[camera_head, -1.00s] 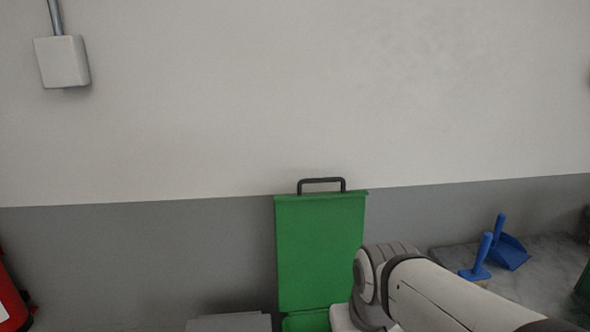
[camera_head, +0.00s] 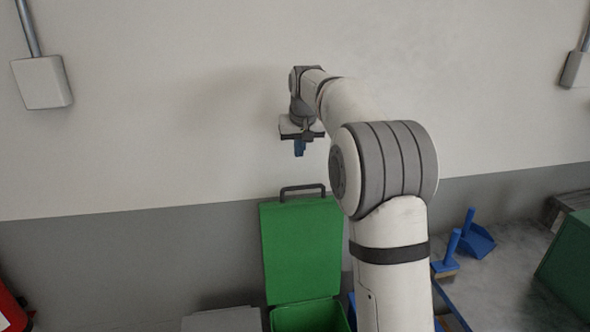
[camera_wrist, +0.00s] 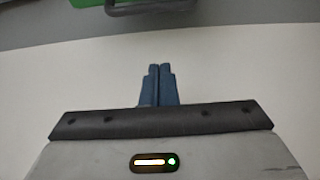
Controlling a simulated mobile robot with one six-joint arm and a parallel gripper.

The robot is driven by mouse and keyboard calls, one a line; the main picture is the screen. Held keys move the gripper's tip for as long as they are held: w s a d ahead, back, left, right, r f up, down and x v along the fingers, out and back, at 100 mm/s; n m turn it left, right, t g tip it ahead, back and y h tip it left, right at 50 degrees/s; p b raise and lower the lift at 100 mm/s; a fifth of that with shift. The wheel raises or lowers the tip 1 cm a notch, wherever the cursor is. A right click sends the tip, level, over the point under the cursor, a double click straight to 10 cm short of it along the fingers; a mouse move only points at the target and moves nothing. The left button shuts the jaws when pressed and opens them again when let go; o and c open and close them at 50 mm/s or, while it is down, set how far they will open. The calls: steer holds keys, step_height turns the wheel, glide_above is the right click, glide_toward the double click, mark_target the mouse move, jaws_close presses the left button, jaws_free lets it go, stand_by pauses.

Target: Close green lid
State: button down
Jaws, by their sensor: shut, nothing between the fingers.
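The green lid (camera_head: 301,246) stands upright, open, at the back of a green bin (camera_head: 308,316) against the wall. A black handle (camera_head: 303,190) runs along the lid's top edge. My gripper (camera_head: 299,154) is above the handle in the head view, apart from it, with its blue fingers pointing down. In the wrist view, the fingers (camera_wrist: 159,68) are together with nothing between them. A strip of the green lid (camera_wrist: 88,3) and part of the dark handle (camera_wrist: 150,6) show at the top of the wrist view. The bin's lower part is out of frame.
A grey flat-topped box (camera_head: 222,320) is left of the bin. A red extinguisher (camera_head: 10,312) is at the far left. A blue brush (camera_head: 447,255) and blue dustpan (camera_head: 474,236) are on the right, near a green container (camera_head: 570,270). The wall is close behind the lid.

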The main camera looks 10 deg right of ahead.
steer(key=p+x, duration=0.2)
steer(key=x, duration=0.8)
steer(key=shift+s+p, duration=0.35)
steer(key=shift+s, duration=1.55)
